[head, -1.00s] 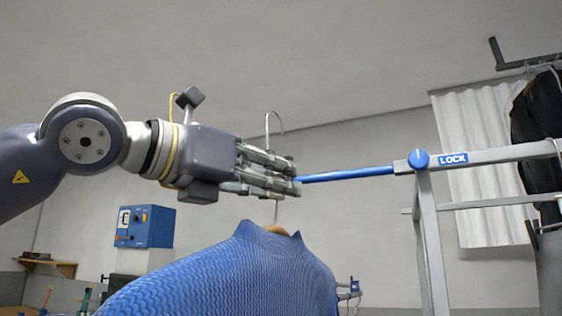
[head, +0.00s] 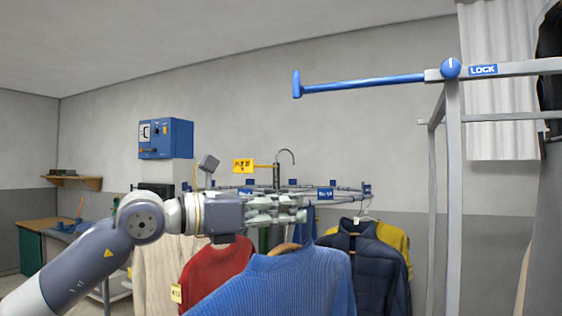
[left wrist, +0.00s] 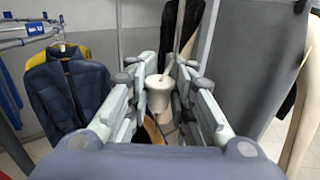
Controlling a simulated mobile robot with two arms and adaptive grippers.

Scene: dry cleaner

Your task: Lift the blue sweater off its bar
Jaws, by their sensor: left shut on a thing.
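The blue sweater (head: 275,285) hangs on a wooden hanger (head: 285,247) at the bottom middle of the head view. My left gripper (head: 300,207) is shut on the hanger's neck, above the sweater's collar. The hanger's thin metal hook (head: 288,155) rises above the fingers. In the left wrist view the fingers close around a pale collar piece (left wrist: 159,93), with the wire running up from it. The blue bar (head: 365,84) is above and to the right of the gripper; nothing hangs on it, and the hook is apart from it. My right gripper is not in view.
A grey frame (head: 453,190) with a LOCK label carries the bar. Behind the sweater a round rack (head: 366,189) holds a red sweater (head: 212,270), a dark padded jacket (head: 375,262) and other clothes. A blue control box (head: 166,139) is on the left.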

